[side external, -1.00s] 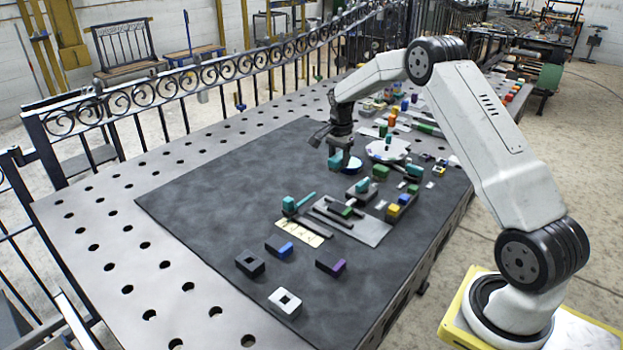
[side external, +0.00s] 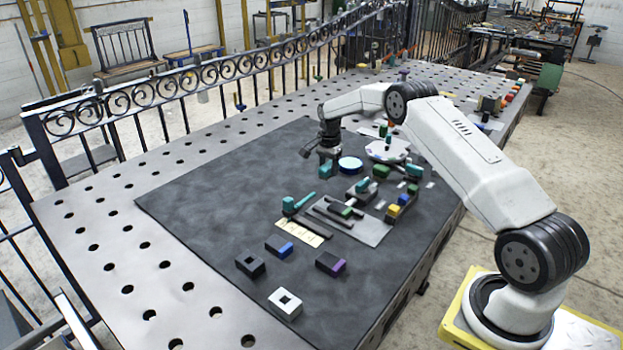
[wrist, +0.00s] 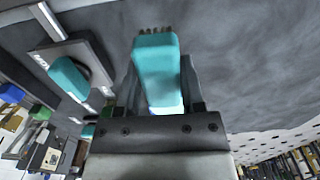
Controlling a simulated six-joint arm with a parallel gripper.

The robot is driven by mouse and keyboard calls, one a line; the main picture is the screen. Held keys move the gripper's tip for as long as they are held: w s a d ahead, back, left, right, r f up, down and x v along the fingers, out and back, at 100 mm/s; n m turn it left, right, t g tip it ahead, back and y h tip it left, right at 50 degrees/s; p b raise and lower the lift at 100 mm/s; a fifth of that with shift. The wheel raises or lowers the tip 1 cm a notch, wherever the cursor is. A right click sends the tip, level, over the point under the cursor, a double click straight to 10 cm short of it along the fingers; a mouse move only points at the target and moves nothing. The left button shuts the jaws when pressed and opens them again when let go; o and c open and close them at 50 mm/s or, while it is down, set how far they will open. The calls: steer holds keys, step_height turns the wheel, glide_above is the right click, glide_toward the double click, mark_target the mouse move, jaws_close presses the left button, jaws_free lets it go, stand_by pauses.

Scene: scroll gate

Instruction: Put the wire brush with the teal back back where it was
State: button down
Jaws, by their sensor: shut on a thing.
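The wire brush with the teal back (side external: 326,171) is between the jaws of my gripper (side external: 327,158), just left of the blue-rimmed round dish in the side view. In the wrist view the teal brush (wrist: 157,58) points away from my gripper (wrist: 158,80), with short brownish bristles at its far end. My gripper is shut on it. The brush is low over the dark mat (side external: 215,210); I cannot tell if it touches the mat.
The blue-rimmed dish (side external: 350,164) is close on the right. A dark block with a teal piece (side external: 362,187) is nearby; it also shows in the wrist view (wrist: 68,76). A teal-handled tool (side external: 298,203) lies nearer the camera. The mat's left side is clear.

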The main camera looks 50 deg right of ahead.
mark_target(328, 176)
steer(key=shift+w+d+f, duration=0.1)
steer(key=shift+w+f, duration=0.05)
steer(key=shift+f, duration=1.6)
steer(key=shift+f, duration=0.1)
steer(key=shift+c, duration=1)
jaws_free()
step_height(328, 176, up, 12)
steer(key=shift+r, duration=0.1)
